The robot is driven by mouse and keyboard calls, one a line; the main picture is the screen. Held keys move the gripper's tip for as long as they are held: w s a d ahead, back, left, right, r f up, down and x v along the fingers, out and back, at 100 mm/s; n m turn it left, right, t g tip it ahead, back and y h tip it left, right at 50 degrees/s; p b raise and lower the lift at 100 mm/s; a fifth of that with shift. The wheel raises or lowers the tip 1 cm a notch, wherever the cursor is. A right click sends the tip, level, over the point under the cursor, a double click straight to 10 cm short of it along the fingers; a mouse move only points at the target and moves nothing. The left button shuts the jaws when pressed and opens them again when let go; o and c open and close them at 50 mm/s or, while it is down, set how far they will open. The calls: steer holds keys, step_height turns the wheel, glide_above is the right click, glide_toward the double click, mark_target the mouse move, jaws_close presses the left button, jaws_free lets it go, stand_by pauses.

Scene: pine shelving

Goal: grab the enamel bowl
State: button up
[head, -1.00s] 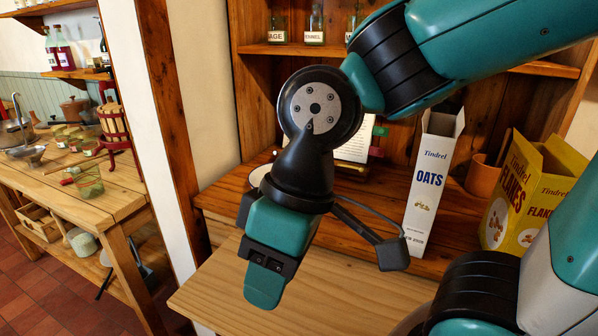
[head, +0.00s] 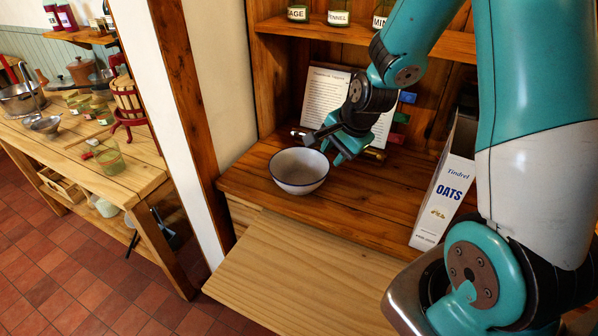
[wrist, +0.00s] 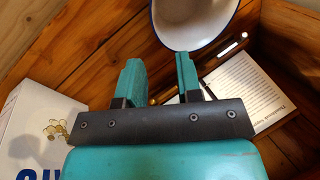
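The enamel bowl (head: 299,171), white with a dark rim, stands upright on the wooden shelf counter in the head view. In the wrist view the bowl (wrist: 194,22) shows at the top, cut off by the frame edge. My gripper (head: 325,149) is just right of and behind the bowl's rim in the head view. In the wrist view its two teal fingers (wrist: 158,62) are apart with nothing between them. The right finger's tip is close to the bowl's rim; I cannot tell whether they touch.
An oats box (head: 446,188) stands on the counter to the right. A printed card (head: 339,100) leans at the back, with a dark rod-like object (head: 374,153) before it. Labelled jars (head: 338,13) stand on the upper shelf. The pale pull-out board (head: 300,275) in front is clear.

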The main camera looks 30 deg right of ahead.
mark_target(316, 182)
steer(key=shift+s+p+x, duration=0.15)
steer(key=shift+p+x, duration=0.75)
steer(key=shift+x, duration=2.3)
steer(key=shift+s+p+x, duration=0.15)
steer(key=shift+p+x, duration=0.75)
steer(key=shift+x, duration=2.3)
steer(key=shift+a+f, duration=0.1)
steer(key=shift+a, duration=0.1)
jaws_close()
